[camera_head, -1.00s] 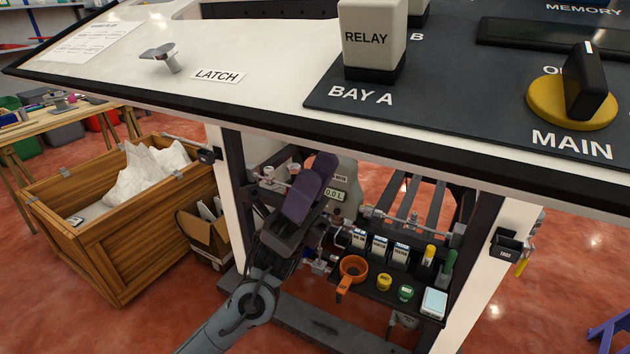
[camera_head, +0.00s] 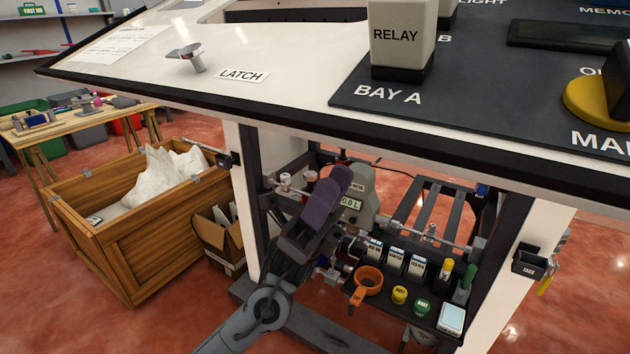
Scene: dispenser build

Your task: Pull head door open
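A large white panel (camera_head: 290,47) with a black edge fills the top of the view. A metal latch knob (camera_head: 187,58) stands on it beside a "LATCH" label (camera_head: 244,75). I cannot tell for sure which part is the head door. My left gripper (camera_head: 338,187), with dark purple fingers, is below the panel's front edge, in front of the open frame. It is apart from the latch knob. Its fingers overlap in this view, so their gap is not clear, and I see nothing held. My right gripper is not in view.
A shelf inside the frame carries an orange ring-shaped holder (camera_head: 368,279), yellow (camera_head: 400,294) and green caps and small labelled boxes. A grey unit with a display (camera_head: 351,203) sits behind my gripper. A wooden crate (camera_head: 150,250) stands at left. Red floor is clear at lower left.

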